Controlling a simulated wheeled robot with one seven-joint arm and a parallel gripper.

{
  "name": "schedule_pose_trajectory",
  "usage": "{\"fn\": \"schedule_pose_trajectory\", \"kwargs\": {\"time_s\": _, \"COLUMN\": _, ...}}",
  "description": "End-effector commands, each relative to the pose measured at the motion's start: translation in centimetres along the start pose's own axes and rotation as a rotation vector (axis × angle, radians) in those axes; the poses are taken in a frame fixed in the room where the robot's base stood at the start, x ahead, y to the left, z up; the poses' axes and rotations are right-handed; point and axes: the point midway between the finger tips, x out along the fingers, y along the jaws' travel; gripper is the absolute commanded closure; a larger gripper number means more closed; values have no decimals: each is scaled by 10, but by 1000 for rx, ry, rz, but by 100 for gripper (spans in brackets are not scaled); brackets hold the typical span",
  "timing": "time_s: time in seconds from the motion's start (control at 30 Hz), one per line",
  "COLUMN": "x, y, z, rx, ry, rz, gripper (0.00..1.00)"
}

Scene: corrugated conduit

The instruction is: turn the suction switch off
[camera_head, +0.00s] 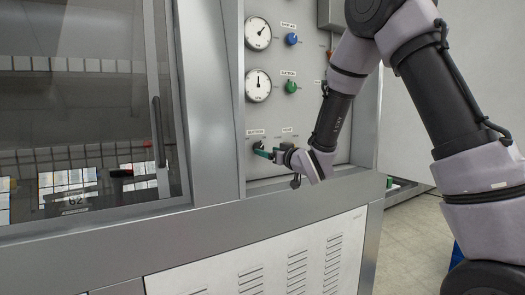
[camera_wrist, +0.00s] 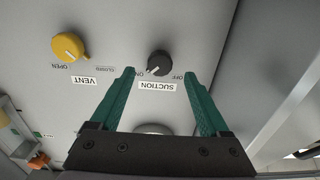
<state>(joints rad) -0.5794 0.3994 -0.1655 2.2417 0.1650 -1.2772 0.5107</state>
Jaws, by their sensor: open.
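The black suction switch (camera_wrist: 159,63) is a round knob on the grey panel, above its upside-down SUCTION label in the wrist view. Its pale pointer mark points lower left, toward ON; OFF is printed at the lower right. My gripper (camera_wrist: 159,73) is open, its two green fingers apart, with the knob showing between the fingertips. I cannot tell whether either finger touches it. In the head view my gripper (camera_head: 267,153) is at the lower panel by the SUCTION label, and the fingers partly hide the knob.
A yellow VENT knob (camera_wrist: 69,46) is beside the switch, with OPEN and CLOSED marks. Higher on the panel are two white gauges (camera_head: 257,85), a blue knob (camera_head: 291,39) and a green knob (camera_head: 290,87). A grey ledge (camera_head: 290,205) runs below the panel. A glass window (camera_head: 80,90) is at left.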

Motion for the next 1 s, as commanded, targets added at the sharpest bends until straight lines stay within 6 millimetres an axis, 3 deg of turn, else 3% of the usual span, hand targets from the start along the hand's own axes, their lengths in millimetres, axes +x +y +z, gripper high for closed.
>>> {"fn": "schedule_pose_trajectory", "kwargs": {"time_s": 0.1, "x": 22, "y": 0, "z": 0, "rx": -1, "ry": 0, "rz": 0, "gripper": 21}}
{"fn": "schedule_pose_trajectory", "kwargs": {"time_s": 0.3, "x": 47, "y": 1, "z": 0, "rx": -1, "ry": 0, "rz": 1, "gripper": 21}}
{"fn": "schedule_pose_trajectory", "kwargs": {"time_s": 0.67, "x": 54, "y": 1, "z": 0, "rx": 0, "ry": 0, "rz": 2, "gripper": 21}}
{"fn": "schedule_pose_trajectory", "kwargs": {"time_s": 0.7, "x": 54, "y": 1, "z": 0, "rx": 0, "ry": 0, "rz": 2, "gripper": 24}}
{"fn": "schedule_pose_trajectory", "kwargs": {"time_s": 0.9, "x": 53, "y": 1, "z": 0, "rx": 0, "ry": 0, "rz": 2, "gripper": 100}}
{"fn": "schedule_pose_trajectory", "kwargs": {"time_s": 1.0, "x": 53, "y": 1, "z": 0, "rx": -1, "ry": 0, "rz": 2, "gripper": 100}}
